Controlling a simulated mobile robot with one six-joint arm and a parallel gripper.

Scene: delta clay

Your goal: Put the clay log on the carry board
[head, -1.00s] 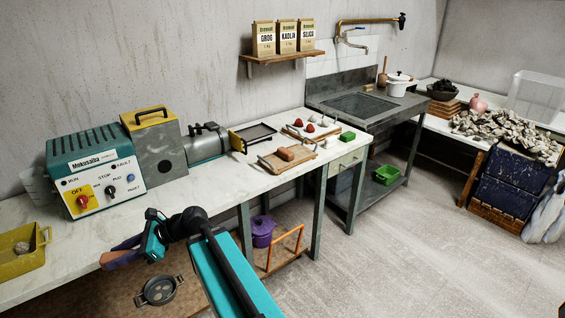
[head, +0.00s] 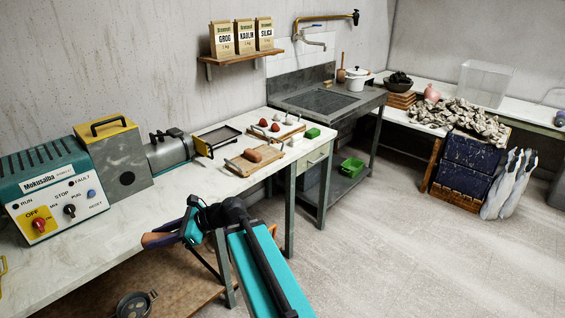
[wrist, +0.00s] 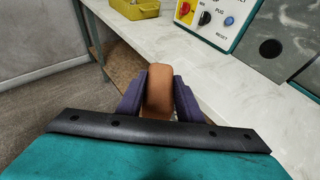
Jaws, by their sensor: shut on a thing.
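My gripper (head: 160,239) is low at the front edge of the white bench in the head view. In the wrist view its purple fingers are shut on an orange-brown clay log (wrist: 158,90), which stands out between and beyond them. The log is mostly hidden by the fingers in the head view. A wooden board with a handle (head: 238,164), seemingly the carry board, lies farther along the bench. A similar brown clay log (head: 263,153) lies on it. My gripper is well apart from this board, nearer and to its left.
A teal control box (head: 55,190) and grey machine (head: 118,165) stand on the bench at left.

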